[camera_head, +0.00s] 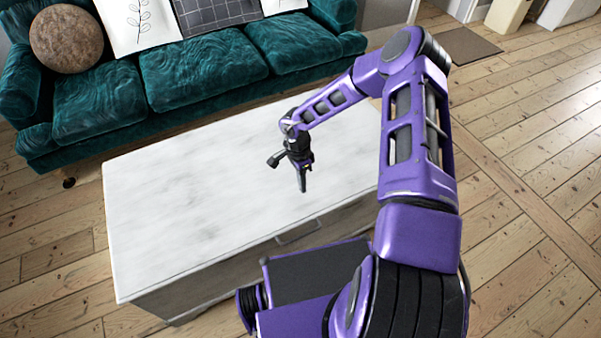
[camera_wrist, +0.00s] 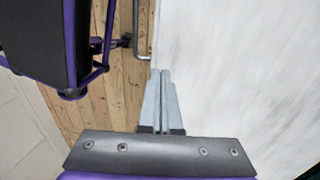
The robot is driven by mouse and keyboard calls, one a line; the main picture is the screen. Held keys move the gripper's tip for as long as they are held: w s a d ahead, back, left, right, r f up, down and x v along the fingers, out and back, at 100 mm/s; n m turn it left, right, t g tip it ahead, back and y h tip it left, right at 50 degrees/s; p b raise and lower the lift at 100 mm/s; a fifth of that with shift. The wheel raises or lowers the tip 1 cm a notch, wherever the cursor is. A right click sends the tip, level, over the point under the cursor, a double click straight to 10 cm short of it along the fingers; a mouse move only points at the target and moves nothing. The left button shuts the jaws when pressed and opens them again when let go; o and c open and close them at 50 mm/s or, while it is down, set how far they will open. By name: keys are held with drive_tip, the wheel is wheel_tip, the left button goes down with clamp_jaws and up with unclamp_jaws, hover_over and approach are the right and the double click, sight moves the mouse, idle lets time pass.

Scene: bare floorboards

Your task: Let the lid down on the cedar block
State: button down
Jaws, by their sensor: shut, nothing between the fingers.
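A low chest-like table has a white marble-patterned top (camera_head: 190,210), which lies flat; the top also fills the right side of the wrist view (camera_wrist: 235,75). Its front carries a metal bar handle (camera_head: 298,233), also in the wrist view (camera_wrist: 137,35). No raised lid and no cedar block show in either view; whether the top is the lid I cannot tell. My gripper (camera_head: 303,188) points down over the table top near its front edge. In the wrist view its fingers (camera_wrist: 160,73) are together and empty, beside the top's edge. Whether they touch it I cannot tell.
A teal sofa (camera_head: 200,72) with a round brown cushion (camera_head: 66,38) and square cushions stands behind the table. A brown mat (camera_head: 467,46) lies at the upper right. The floorboards (camera_head: 530,210) on the right are clear. The table top is bare.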

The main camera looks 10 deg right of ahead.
sight(306, 216)
drive_tip(key=shift+s+d+f, duration=0.1)
drive_tip(key=shift+s+f, duration=0.05)
drive_tip(key=shift+f, duration=0.7)
drive_tip(key=shift+s+f, duration=0.1)
drive_tip(key=shift+f, duration=0.7)
drive_tip(key=f+b, duration=0.1)
drive_tip(key=f, duration=0.1)
drive_tip(key=s+f+b, duration=0.1)
drive_tip(key=f, duration=0.2)
drive_tip(key=f+b, duration=0.1)
drive_tip(key=f, duration=0.2)
drive_tip(key=shift+s+d+f, duration=0.15)
drive_tip(key=shift+s+f, duration=0.05)
drive_tip(key=shift+s, duration=0.15)
drive_tip(key=shift+r, duration=0.1)
